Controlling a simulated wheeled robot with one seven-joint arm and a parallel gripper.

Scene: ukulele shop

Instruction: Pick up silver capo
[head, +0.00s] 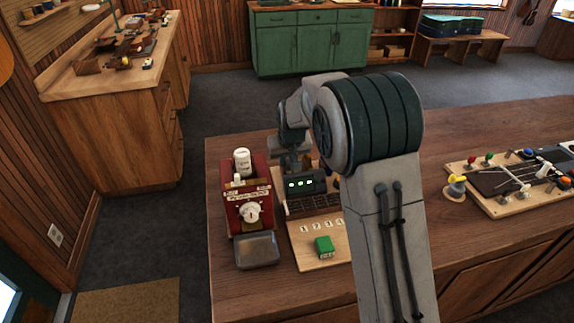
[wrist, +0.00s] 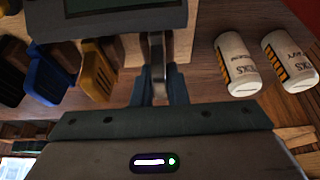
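The silver capo (wrist: 158,52) is a narrow grey metal piece, upright in the wrist view against a pale wooden block. My gripper (wrist: 158,85) has one finger on each side of its lower part. The fingers are apart and very close to the capo. I cannot tell whether they touch it. In the head view my gripper (head: 294,160) is over the back left of the wooden counter, behind a dark box with green lights. The capo cannot be made out there, and my arm hides part of the area.
Yellow (wrist: 100,70) and blue (wrist: 46,76) capos, with darker ones, stand left of my fingers. Two white bottles (wrist: 236,64) (wrist: 290,58) are on the right. A red box (head: 246,208) and grey tray (head: 257,251) are on the counter (head: 440,265). A tool board (head: 497,209) lies far right.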

